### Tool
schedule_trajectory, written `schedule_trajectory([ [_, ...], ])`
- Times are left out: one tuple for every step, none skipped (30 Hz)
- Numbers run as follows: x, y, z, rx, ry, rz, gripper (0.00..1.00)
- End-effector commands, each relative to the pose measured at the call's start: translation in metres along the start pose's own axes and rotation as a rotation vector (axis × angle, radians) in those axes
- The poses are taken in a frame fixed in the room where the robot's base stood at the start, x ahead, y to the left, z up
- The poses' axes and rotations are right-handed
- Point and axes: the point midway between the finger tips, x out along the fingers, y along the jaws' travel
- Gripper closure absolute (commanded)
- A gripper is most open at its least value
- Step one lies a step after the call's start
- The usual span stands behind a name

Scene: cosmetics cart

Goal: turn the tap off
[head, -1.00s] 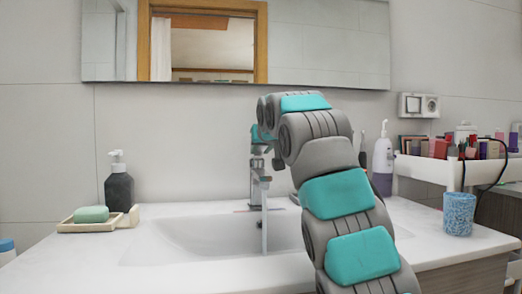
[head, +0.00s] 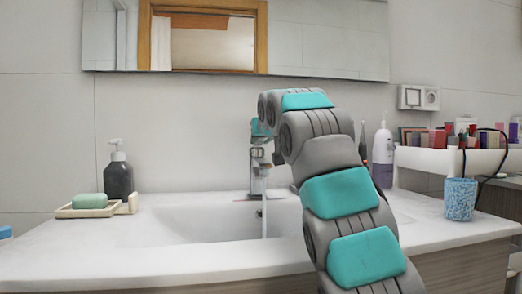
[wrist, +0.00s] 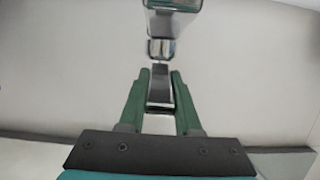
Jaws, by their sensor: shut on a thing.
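The chrome tap (head: 258,180) stands at the back of the white basin (head: 205,225) in the head view. A thin stream of water (head: 264,220) runs from its spout. My gripper (wrist: 161,75) is at the tap's top, with its two green fingers shut on the tap's metal lever (wrist: 160,92) in the wrist view. The tap body (wrist: 175,20) shows beyond the fingertips. In the head view my gripper is mostly hidden behind my arm's last links.
A dark soap dispenser (head: 118,178) and a soap dish (head: 85,212) with green soap stand left of the basin. A blue speckled cup (head: 460,200) stands at the right.

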Motion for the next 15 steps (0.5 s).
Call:
schedule_trajectory([
  [0.0025,0.0031,0.0103,0.001,0.020,0.005,1.00],
  [0.0024,0.0032,0.0114,0.001,0.032,0.005,1.00],
  [0.0021,0.0031,0.0124,0.001,0.049,0.005,1.00],
  [0.0020,0.0030,0.0129,0.001,0.063,0.005,1.00],
  [0.0018,0.0030,0.0132,0.001,0.077,0.005,1.00],
  [0.0018,0.0030,0.0141,0.001,0.094,0.005,1.00],
  [0.0019,0.0031,0.0150,0.001,0.105,0.005,1.00],
  [0.0019,0.0032,0.0157,0.001,0.115,0.006,1.00],
  [0.0019,0.0032,0.0160,0.001,0.129,0.006,1.00],
  [0.0017,0.0033,0.0158,0.000,0.139,0.006,1.00],
  [0.0016,0.0033,0.0156,0.001,0.148,0.006,1.00],
  [0.0014,0.0034,0.0153,0.000,0.157,0.006,1.00],
  [0.0013,0.0034,0.0151,0.000,0.163,0.006,1.00],
  [0.0011,0.0034,0.0148,0.000,0.167,0.006,1.00],
  [0.0009,0.0035,0.0144,0.000,0.170,0.006,1.00],
])
